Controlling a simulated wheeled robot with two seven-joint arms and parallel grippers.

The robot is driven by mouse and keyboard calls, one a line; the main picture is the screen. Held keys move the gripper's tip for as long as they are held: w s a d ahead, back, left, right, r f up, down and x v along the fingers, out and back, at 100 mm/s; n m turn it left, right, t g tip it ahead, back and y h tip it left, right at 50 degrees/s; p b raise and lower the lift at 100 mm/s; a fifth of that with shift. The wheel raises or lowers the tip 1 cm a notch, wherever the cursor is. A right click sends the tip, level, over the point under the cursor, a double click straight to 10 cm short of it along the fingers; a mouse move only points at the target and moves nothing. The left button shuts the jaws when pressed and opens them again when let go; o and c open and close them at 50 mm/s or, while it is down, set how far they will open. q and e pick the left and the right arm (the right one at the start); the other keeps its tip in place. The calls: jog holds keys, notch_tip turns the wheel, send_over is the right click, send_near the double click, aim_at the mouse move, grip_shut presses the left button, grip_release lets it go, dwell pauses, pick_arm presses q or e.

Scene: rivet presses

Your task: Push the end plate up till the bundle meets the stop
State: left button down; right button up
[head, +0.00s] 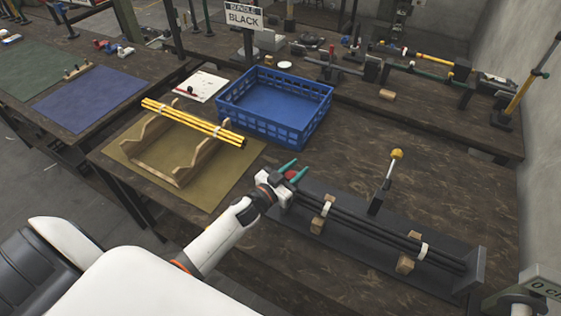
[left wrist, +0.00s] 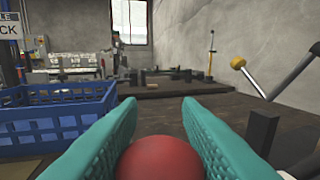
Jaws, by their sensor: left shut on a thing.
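A bundle of black rods (head: 372,232) with white bands lies on wooden cradles in a long dark fixture (head: 322,190). The fixture's upright plate (head: 478,270) stands at the bundle's right end; I cannot tell whether the rods touch it. A red knob (head: 292,175) is at the fixture's left end, and the end plate there is mostly hidden by my gripper. My left gripper (head: 290,170) has its teal fingers shut on the red knob, which shows between them in the left wrist view (left wrist: 160,159). My right gripper is not in view.
A lever with a yellow ball (head: 396,154) rises behind the fixture. A blue crate (head: 275,108) stands behind my left gripper. Yellow rods (head: 195,121) rest on a wooden rack (head: 150,170) to the left. Bare tabletop lies between crate and lever.

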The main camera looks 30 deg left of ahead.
pick_arm(q)
jog(key=shift+d, duration=0.3)
jog(key=c, duration=1)
grip_release()
jog(key=shift+c, duration=0.2)
jog(key=shift+s+a, duration=0.15)
jog(key=shift+s, duration=0.15)
jog(key=b+v, duration=0.2)
jog(key=v, duration=0.9)
jog(key=shift+s, duration=0.2)
